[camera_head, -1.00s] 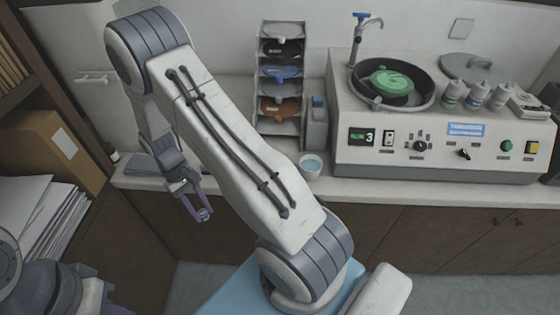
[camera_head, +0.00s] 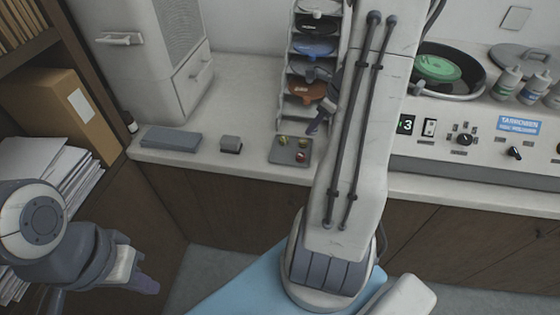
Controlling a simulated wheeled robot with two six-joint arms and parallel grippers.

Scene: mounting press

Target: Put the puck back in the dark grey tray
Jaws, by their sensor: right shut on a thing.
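The dark grey tray (camera_head: 282,157) lies on the counter below the rack. Three small round pieces are in it: a greenish one (camera_head: 283,141), a yellowish one (camera_head: 307,142) and a reddish one (camera_head: 301,156). My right gripper (camera_head: 317,123), with purple fingers, is above the tray's back right side, in front of the rack. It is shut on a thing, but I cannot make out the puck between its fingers. My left gripper (camera_head: 146,285) is at the lower left, away from the counter. Whether it is open or shut is not clear.
A rack of coloured discs (camera_head: 309,68) stands behind the tray. A grey block (camera_head: 230,144) and a flat grey slab (camera_head: 171,139) lie to its left. A white cabinet (camera_head: 150,60) is at the back left. My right arm partly hides the polishing machine (camera_head: 480,150).

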